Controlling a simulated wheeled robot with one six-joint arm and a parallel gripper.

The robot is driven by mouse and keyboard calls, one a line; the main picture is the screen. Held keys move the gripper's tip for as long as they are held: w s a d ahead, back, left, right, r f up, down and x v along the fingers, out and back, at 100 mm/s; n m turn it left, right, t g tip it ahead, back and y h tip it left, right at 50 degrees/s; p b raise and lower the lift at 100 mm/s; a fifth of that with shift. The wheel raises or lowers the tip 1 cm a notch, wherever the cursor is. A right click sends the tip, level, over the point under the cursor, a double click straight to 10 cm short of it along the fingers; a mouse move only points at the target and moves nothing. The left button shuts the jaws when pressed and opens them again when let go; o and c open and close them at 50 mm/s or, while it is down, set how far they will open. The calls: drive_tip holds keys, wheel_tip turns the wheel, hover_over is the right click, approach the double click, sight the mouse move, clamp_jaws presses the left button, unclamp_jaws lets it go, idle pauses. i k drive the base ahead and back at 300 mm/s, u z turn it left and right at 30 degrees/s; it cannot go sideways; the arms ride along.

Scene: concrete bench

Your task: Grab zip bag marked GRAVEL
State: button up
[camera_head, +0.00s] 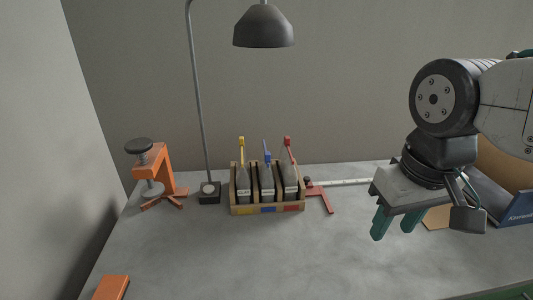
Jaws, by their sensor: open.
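Three grey zip bags stand upright side by side in a wooden rack (233,208). The left bag (243,183), with a yellow top, has a label that seems to read CLAY. The middle bag (266,181) has a blue top and the right bag (290,178) a red top. Their labels are too small to read surely, so I cannot tell which is marked GRAVEL. The rack front has yellow, blue and red patches. My gripper (392,235) is open and empty, green fingers pointing down, to the right of the rack and apart from it.
A lamp (263,27) hangs above, its base (209,193) just left of the rack. An orange clamp-like stand (157,170) is farther left. A red-ended measuring tool (322,194) lies right of the rack. A blue box (500,202) is at the right. The front middle bench is clear.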

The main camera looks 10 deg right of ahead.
sight(265, 175)
drive_tip(key=u, duration=0.05)
drive_tip(key=k, duration=0.5)
drive_tip(key=u, duration=1.15)
drive_tip(key=k, duration=0.9)
drive_tip(key=z, duration=0.8)
drive_tip(key=i, duration=1)
drive_tip(key=z, duration=0.05)
